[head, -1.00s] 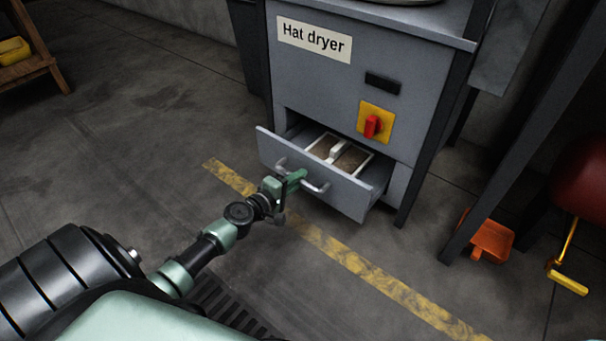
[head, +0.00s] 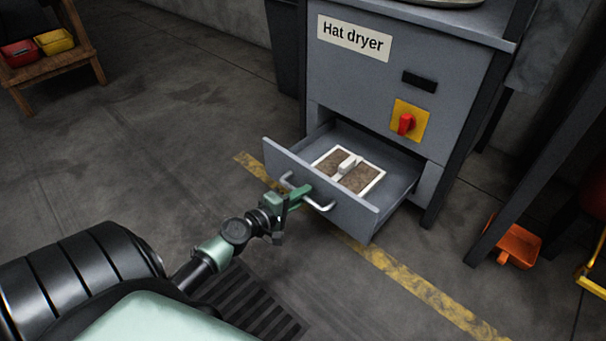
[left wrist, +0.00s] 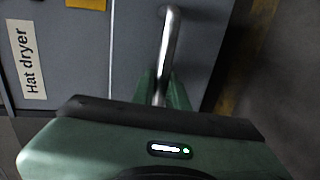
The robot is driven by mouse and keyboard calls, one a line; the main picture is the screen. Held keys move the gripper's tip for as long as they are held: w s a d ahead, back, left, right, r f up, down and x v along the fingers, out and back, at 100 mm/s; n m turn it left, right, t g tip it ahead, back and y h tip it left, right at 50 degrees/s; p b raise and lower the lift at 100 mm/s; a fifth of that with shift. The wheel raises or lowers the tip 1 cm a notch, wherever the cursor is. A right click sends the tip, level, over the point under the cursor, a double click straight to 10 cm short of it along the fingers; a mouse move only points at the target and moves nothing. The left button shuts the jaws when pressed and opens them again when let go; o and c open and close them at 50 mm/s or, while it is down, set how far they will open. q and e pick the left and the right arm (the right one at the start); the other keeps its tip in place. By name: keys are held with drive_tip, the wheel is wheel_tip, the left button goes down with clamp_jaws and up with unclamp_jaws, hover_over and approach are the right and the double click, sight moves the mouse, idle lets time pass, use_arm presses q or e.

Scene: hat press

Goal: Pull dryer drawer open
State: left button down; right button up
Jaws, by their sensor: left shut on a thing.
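The hat dryer (head: 365,85) is a grey cabinet with a "Hat dryer" label. Its drawer (head: 322,190) at the bottom is pulled well out. A white-framed tray with brown panels and a white grip (head: 348,170) lies inside. My left gripper (head: 301,193) is shut on the drawer's silver bar handle (head: 322,206). The handle also shows between the green fingers in the left wrist view (left wrist: 170,45). My right gripper is in neither view.
A red rotary switch (head: 406,124) sits on a yellow plate above the drawer. An orange scoop-like thing (head: 517,245) lies on the floor at right. A wooden stand with red and yellow bins (head: 53,42) is at far left. Floor in front is clear apart from a grate (head: 250,300).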

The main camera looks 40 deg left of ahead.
use_arm(q)
drive_tip(key=shift+f, duration=0.1)
drive_tip(key=c, duration=1.4)
unclamp_jaws()
drive_tip(key=shift+c, duration=0.2)
drive_tip(key=v, duration=0.7)
drive_tip(key=shift+s, duration=0.4)
